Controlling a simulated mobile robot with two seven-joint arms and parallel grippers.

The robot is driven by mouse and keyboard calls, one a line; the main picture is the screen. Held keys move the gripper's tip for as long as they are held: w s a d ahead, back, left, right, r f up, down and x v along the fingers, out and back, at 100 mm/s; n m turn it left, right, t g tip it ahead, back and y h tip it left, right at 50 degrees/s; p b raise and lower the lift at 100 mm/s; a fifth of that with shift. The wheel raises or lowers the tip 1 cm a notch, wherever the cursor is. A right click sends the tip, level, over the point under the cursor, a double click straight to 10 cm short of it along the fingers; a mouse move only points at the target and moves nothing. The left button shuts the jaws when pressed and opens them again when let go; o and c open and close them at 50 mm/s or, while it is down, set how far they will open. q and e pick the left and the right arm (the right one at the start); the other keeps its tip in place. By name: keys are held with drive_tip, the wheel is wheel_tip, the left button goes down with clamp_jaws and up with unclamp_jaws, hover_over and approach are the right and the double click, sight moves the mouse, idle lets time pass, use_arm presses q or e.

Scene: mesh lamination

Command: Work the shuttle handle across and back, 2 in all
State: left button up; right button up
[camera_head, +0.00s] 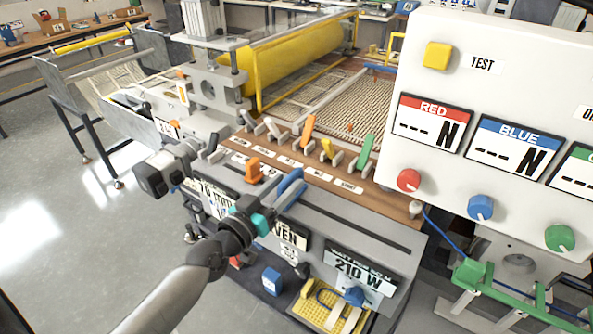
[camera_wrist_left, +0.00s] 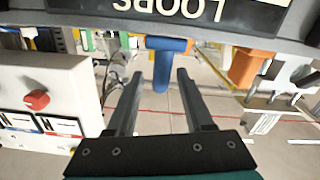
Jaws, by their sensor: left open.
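A blue handle (camera_wrist_left: 164,62) hangs between the two spread fingers of my left gripper (camera_wrist_left: 160,76) in the left wrist view, with a gap on each side. In the head view my left gripper (camera_head: 287,193) is at the machine's front panel, partly covering the blue handle. An orange handle (camera_head: 254,171) stands to its left on the same front; it also shows in the left wrist view (camera_wrist_left: 250,66). No readable label tells which is the shuttle handle. My left gripper is open. My right gripper is out of view.
A row of coloured levers (camera_head: 306,130) stands on the wooden strip behind. A white control box (camera_head: 480,130) with knobs is close on the right. A yellow pegged tray (camera_head: 330,310) is low in front. The floor (camera_head: 70,230) at left is clear.

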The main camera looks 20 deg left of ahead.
sight(297, 174)
use_arm(q)
drive_tip(key=shift+w+d, duration=0.2)
drive_tip(key=shift+w, duration=1.05)
drive_tip(key=shift+w+d, duration=0.15)
drive_tip(key=shift+w, duration=1.05)
drive_tip(key=shift+c, duration=0.2)
clamp_jaws()
drive_tip(key=shift+d, duration=0.1)
